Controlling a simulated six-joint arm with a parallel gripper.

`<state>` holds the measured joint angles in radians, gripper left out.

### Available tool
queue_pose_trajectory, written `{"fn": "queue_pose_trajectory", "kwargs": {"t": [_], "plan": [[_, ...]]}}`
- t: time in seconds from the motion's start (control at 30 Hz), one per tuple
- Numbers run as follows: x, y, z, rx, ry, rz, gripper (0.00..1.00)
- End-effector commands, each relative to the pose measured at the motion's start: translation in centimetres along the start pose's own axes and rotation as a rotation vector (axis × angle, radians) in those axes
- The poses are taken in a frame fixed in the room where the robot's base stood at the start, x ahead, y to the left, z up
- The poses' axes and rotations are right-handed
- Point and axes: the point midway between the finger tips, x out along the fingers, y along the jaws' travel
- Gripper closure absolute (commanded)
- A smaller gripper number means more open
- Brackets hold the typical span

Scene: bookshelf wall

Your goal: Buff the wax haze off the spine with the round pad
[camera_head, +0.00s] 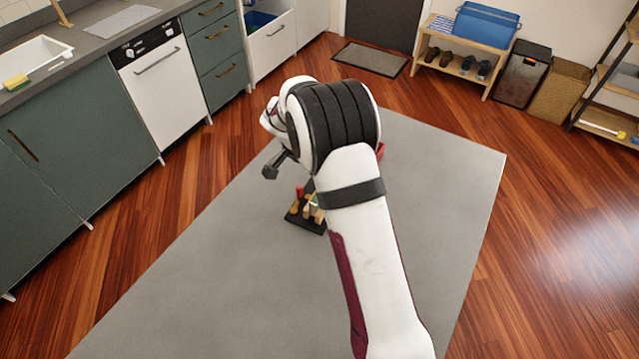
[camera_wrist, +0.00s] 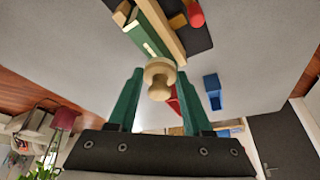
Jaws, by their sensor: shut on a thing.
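In the wrist view, my gripper (camera_wrist: 158,76) is shut on a pale turned wooden knob (camera_wrist: 158,82), which looks like the round pad's handle. A pad face cannot be made out. Just beyond the knob is a green block with a cream strip (camera_wrist: 146,38), perhaps a book, lying along a wooden bar (camera_wrist: 163,27). Whether the knob or pad touches it I cannot tell. No wax haze can be made out, and which face is the spine is unclear. In the head view, my arm hides most of the work area, and the held thing is not visible.
A dark tool rack (camera_head: 306,222) with red- and yellow-ended pieces stands on the grey surface (camera_head: 230,280) beside my arm. A red object (camera_head: 381,150) is partly hidden behind it. The wrist view shows a blue block (camera_wrist: 212,92). The grey surface is clear at left and right.

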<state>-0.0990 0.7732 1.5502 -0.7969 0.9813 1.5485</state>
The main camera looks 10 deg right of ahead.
Motion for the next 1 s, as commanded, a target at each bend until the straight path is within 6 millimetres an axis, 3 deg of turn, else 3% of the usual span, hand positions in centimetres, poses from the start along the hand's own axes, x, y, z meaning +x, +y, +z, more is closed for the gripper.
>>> {"fn": "queue_pose_trajectory", "kwargs": {"t": [0.33,0.5,1.0], "plan": [[1.1,-1.8,-2.4,0.001,0.0,0.001,1.0],[-1.4,-1.8,-3.2,0.0,0.0,-0.001,1.0],[-5.5,-1.8,-4.9,0.0,0.0,-0.001,1.0]]}}
